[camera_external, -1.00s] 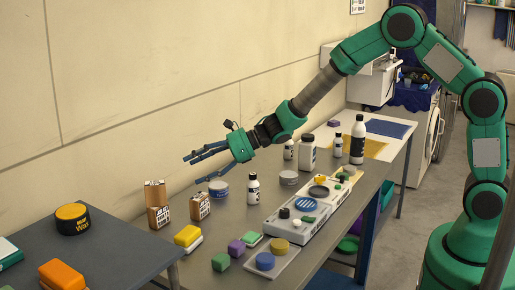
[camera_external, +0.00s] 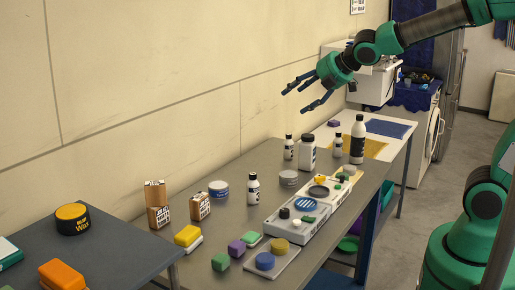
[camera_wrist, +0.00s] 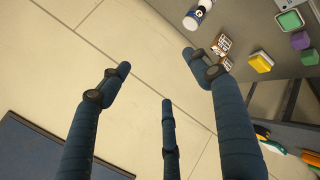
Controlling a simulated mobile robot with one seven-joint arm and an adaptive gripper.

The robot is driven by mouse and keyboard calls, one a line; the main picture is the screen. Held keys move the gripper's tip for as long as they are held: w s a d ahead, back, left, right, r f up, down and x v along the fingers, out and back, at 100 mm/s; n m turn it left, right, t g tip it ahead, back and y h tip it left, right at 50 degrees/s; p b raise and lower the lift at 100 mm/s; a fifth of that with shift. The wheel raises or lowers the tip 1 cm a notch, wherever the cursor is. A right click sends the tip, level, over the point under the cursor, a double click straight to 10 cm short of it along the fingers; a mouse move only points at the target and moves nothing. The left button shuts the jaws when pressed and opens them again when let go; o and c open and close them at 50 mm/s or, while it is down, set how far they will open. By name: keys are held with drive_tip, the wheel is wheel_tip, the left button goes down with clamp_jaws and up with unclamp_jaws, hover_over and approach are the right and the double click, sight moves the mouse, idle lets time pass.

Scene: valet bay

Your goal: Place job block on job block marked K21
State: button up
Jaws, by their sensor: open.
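Two brown job blocks with black-and-white markings stand at the left of the grey bench. The left one (camera_external: 158,216) has a brown block-like piece (camera_external: 155,193) upright on top of it, seemingly touching it. The other job block (camera_external: 200,207) stands alone just to the right. The markings are too small to read, so I cannot tell which is K21. My gripper (camera_external: 296,97) is open and empty, high above the bench, well up and right of the blocks. In the wrist view its three fingers (camera_wrist: 156,78) are spread, and brown blocks (camera_wrist: 222,45) show beyond a fingertip.
A yellow-and-white block (camera_external: 188,236), grey tin (camera_external: 218,188) and small bottle (camera_external: 253,188) stand near the blocks. A grey tray (camera_external: 285,232) with round pieces is at the bench's front. A dark table (camera_external: 110,255) holds a wax tin (camera_external: 72,218) at left.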

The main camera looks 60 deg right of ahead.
drive_tip(key=s+a+f+m+g, duration=0.1)
drive_tip(key=s+f+m+g, duration=0.1)
drive_tip(key=s+m, duration=0.6)
drive_tip(key=s+a+f+m+g+y, duration=0.1)
drive_tip(key=s+m, duration=0.6)
drive_tip(key=s, duration=1.6)
drive_tip(key=shift+s+f+m+g, duration=0.25)
drive_tip(key=shift+f+m+g, duration=0.25)
drive_tip(key=shift+g, duration=0.3)
drive_tip(key=o, duration=0.9)
drive_tip(key=shift+o, duration=0.2)
drive_tip(key=shift+w+d, duration=0.15)
